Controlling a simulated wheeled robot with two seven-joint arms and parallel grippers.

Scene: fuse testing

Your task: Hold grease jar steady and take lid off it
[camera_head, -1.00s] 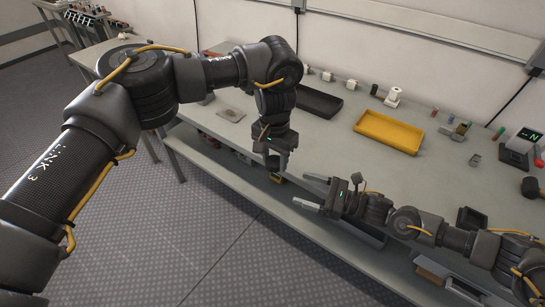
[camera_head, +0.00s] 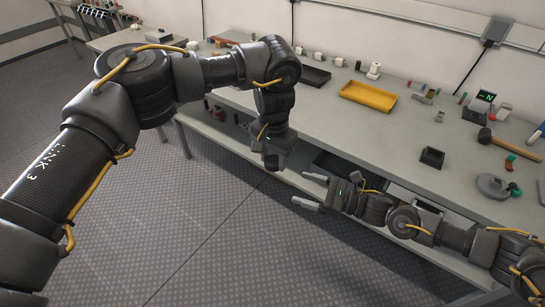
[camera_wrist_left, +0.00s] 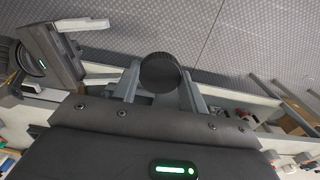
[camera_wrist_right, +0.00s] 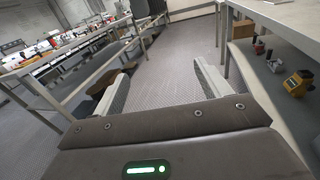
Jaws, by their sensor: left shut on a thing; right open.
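My left gripper (camera_head: 272,163) hangs beyond the bench's front edge, over the floor side. In the left wrist view, its fingers (camera_wrist_left: 160,84) are shut on a dark, round, ridge-edged thing, which looks like the grease jar (camera_wrist_left: 160,70) seen from its end. I cannot tell lid from body, and it barely shows in the head view. My right gripper (camera_head: 309,190) is open and empty, to the right of and slightly below the left one, fingers pointing left. In the right wrist view its fingers (camera_wrist_right: 160,80) are wide apart with only floor between them.
The bench (camera_head: 350,140) runs behind both grippers, with a yellow tray (camera_head: 382,96), a dark tray (camera_head: 314,76), a small black box (camera_head: 432,157), a hammer (camera_head: 510,144) and a grey round base (camera_head: 493,186). A shelf with containers lies below. The floor (camera_head: 200,230) in front is clear.

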